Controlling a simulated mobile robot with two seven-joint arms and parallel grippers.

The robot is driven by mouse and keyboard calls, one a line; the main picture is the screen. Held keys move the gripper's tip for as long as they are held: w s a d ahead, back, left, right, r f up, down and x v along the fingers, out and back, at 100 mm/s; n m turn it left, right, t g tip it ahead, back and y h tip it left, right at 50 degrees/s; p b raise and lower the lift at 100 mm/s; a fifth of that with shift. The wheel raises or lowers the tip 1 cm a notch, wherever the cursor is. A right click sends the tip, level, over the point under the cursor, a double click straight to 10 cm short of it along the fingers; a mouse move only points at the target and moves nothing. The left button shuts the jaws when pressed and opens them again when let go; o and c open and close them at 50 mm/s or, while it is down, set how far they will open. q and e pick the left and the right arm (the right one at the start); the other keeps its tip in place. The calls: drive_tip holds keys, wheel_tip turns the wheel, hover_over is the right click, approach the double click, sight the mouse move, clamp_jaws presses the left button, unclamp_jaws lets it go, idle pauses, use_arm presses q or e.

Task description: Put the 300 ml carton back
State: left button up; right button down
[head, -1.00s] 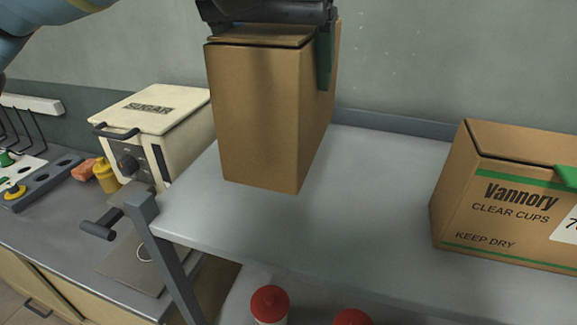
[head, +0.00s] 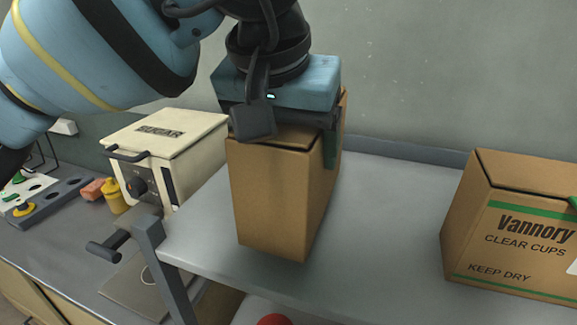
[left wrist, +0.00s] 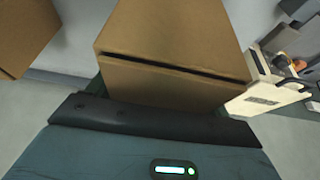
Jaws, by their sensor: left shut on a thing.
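A plain brown carton (head: 275,195) hangs upright below my left gripper (head: 290,122), over the left part of the grey shelf (head: 390,225). The gripper is shut on its top from above, with a green finger down its right side. No print shows on the carton's visible faces, so I cannot read its size. I cannot tell whether its base touches the shelf. In the left wrist view the carton (left wrist: 170,70) fills the middle, its top seam in front of the gripper (left wrist: 165,108). My right gripper is not in view.
A "Vannory clear cups" carton (head: 515,235) stands on the shelf at right, with bare shelf between it and the held carton. A cream sugar press (head: 165,145) stands close on the left. A red cap (head: 275,320) shows below the shelf. A wall closes the back.

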use_arm(q)
wheel_tip(320, 180, down, 3)
drive_tip(key=shift+f, duration=0.45)
drive_tip(key=o, duration=1)
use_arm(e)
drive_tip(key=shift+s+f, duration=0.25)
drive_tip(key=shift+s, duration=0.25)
